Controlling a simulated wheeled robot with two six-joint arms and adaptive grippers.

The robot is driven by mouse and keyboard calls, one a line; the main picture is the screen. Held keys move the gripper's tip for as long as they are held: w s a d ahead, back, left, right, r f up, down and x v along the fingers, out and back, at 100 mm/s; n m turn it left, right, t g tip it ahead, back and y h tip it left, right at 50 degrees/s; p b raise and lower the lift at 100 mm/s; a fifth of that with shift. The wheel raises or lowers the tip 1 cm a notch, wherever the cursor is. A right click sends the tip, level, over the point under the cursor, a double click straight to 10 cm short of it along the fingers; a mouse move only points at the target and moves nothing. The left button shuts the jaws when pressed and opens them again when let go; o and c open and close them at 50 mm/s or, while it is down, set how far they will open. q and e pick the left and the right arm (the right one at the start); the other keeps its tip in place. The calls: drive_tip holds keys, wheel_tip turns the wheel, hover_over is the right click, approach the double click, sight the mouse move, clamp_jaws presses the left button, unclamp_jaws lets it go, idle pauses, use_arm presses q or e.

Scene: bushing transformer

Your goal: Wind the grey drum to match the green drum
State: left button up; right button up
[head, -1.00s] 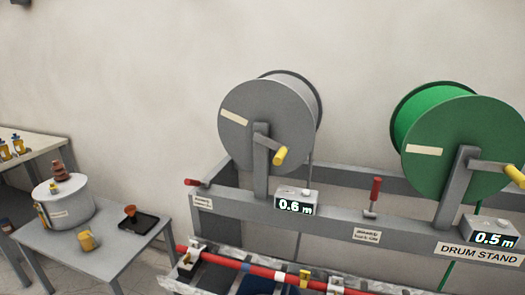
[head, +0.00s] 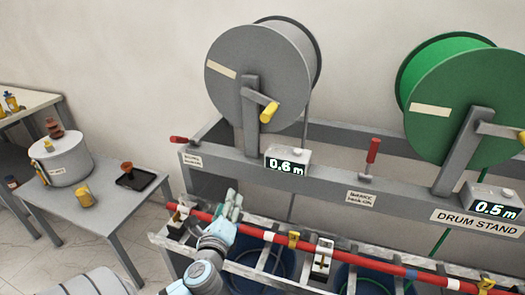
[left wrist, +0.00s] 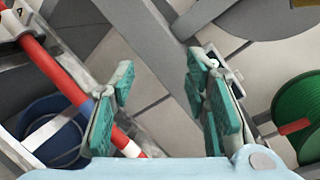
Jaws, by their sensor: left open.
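The grey drum (head: 255,85) hangs on the drum stand at the middle of the head view, with a yellow-knobbed crank (head: 268,112) in front. Its counter (head: 287,162) reads 0.6 m. The green drum (head: 465,100) is at the right, and its counter (head: 492,203) reads 0.5 m. My left gripper (head: 231,206) is below the grey drum and its crank, in front of the stand. In the left wrist view my left gripper (left wrist: 163,108) is open, with nothing between its teal pads. My right gripper is not in view.
A red bar (head: 340,256) with white and yellow clamps runs along the front of the stand. A grey side table (head: 105,205) at left holds a grey pot and a black tray. The wall space above is clear.

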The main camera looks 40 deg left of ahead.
use_arm(q)
wheel_tip(320, 180, up, 8)
drive_tip(key=w+d+m+t, duration=0.1)
drive_tip(key=w+m+t, duration=0.25)
drive_tip(key=m, duration=0.35)
drive_tip(key=m+t+h, duration=0.3)
drive_tip(key=m+t, duration=0.1)
drive_tip(key=m, duration=0.4)
approach(265, 118)
drive_tip(key=w, duration=0.1)
drive_tip(key=w+a+p, duration=0.1)
drive_tip(key=w, duration=0.1)
drive_tip(key=shift+w+a+r+h+p, duration=0.1)
drive_tip(key=shift+a+r+h+p, duration=0.15)
drive_tip(key=shift+a+h+p, duration=0.1)
drive_tip(key=x, duration=0.4)
drive_tip(key=p+x, duration=0.1)
drive_tip(key=x, duration=0.2)
drive_tip(key=shift+w+a+f, duration=0.1)
drive_tip(key=shift+w+a, duration=0.15)
drive_tip(key=shift+w, duration=0.2)
drive_tip(key=shift+w+a+r, duration=0.15)
drive_tip(key=shift+w+r, duration=0.05)
drive_tip(key=shift+w, duration=0.35)
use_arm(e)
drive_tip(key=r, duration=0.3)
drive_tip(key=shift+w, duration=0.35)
use_arm(q)
drive_tip(key=shift+c, duration=0.3)
